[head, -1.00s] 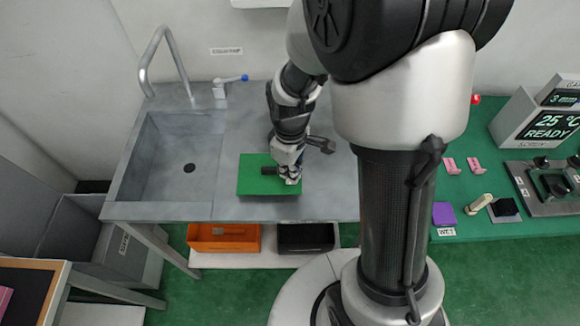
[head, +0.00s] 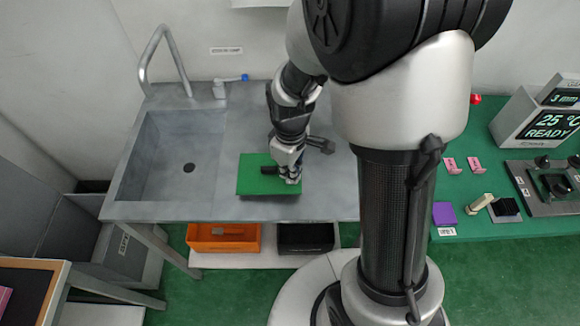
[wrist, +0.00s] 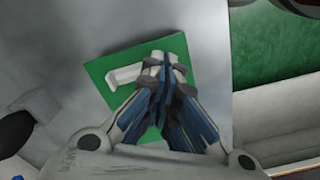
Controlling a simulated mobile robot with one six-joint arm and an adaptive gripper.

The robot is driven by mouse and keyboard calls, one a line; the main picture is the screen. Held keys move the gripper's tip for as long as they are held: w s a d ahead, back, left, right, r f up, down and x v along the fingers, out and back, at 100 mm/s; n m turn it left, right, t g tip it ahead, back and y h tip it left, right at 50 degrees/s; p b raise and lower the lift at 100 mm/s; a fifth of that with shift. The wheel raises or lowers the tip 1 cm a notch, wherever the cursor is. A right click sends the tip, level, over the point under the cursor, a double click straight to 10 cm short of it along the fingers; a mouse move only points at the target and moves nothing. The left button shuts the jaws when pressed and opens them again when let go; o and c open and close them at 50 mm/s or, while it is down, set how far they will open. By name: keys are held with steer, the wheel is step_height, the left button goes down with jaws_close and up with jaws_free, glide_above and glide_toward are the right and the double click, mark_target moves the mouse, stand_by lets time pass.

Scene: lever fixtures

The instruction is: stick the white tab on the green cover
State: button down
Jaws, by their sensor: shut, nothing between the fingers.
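The green cover (head: 252,183) is a flat square plate on the grey counter, right of the sink; it also shows in the wrist view (wrist: 103,70). In the wrist view a white strip (wrist: 123,77), which looks like the white tab, lies on the cover beside my fingertips. Whether it reaches under the fingers is hidden. My gripper (wrist: 165,62) is shut, with its fingertips together over the cover. In the head view my gripper (head: 291,181) points down at the cover's right part; whether it touches cannot be told.
The sink basin (head: 150,165) and tap (head: 165,50) are at the left. An orange bin (head: 205,244) and a black bin (head: 305,240) stand under the counter. A green bench (head: 470,185) at the right holds a purple block (head: 444,213) and a display box (head: 540,125).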

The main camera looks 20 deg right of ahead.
steer(key=shift+f+b, duration=0.6)
steer(key=shift+f, duration=0.25)
stand_by(0.4)
steer(key=shift+r+p, duration=3)
steer(key=shift+r, duration=0.6)
steer(key=s+r+m+t, duration=0.2)
steer(key=s+r+m, duration=0.2)
steer(key=s+r, duration=0.3)
steer(key=s+r+m+t, duration=0.2)
steer(key=s+r+m, duration=0.2)
steer(key=s+r, duration=0.4)
steer(key=shift+r+t, duration=0.3)
steer(key=shift+r, duration=2.45)
